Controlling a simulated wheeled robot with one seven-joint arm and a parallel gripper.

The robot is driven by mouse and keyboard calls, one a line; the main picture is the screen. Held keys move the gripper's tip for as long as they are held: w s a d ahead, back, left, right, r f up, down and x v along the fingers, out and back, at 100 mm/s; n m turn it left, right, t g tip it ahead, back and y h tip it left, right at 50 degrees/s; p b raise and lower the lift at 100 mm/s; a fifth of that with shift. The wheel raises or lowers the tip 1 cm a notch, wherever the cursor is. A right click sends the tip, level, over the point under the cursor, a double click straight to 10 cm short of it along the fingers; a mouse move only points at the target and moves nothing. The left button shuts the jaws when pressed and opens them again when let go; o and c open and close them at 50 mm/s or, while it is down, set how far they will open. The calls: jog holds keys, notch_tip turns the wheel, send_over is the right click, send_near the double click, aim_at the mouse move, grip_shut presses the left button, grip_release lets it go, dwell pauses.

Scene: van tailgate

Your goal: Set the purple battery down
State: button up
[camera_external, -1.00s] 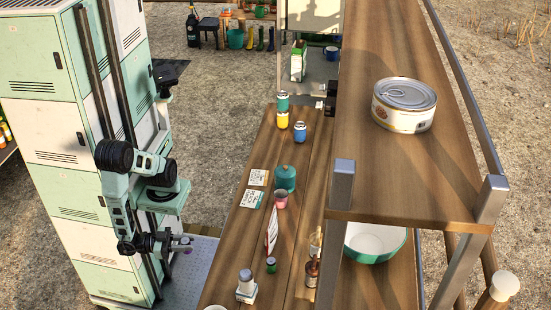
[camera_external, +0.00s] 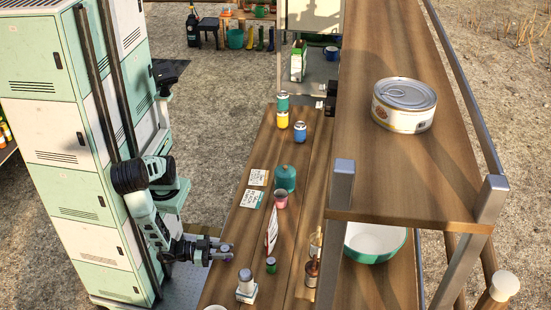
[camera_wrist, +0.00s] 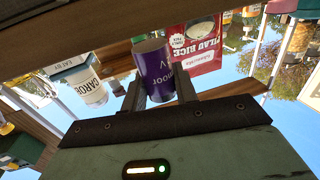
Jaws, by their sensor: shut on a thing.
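The purple battery (camera_wrist: 155,70) stands between the two fingers of my gripper (camera_wrist: 160,92) in the wrist view, with its lower part down between them. My gripper is shut on it. In the outside view my gripper (camera_external: 224,252) is over the near left part of the wooden table (camera_external: 233,230), near its left edge. The battery is too small there to make out clearly, and I cannot tell how high it is above the wood.
A red rice packet (camera_external: 271,230), a small green jar (camera_external: 271,265) and a white-and-grey object (camera_external: 246,285) stand nearby on the right. Two cards (camera_external: 252,198), a pink cup (camera_external: 281,200) and a teal canister (camera_external: 285,178) are farther back. A raised shelf (camera_external: 400,165) overhangs the right side.

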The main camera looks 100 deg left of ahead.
jog(key=w, duration=0.2)
jog(key=w+a, duration=0.1)
jog(key=w, duration=0.2)
jog(key=shift+s+f, duration=0.2)
jog(key=shift+f, duration=0.55)
jog(key=shift+f, duration=0.15)
jog(key=o, duration=1.1)
jog(key=shift+c, duration=0.2)
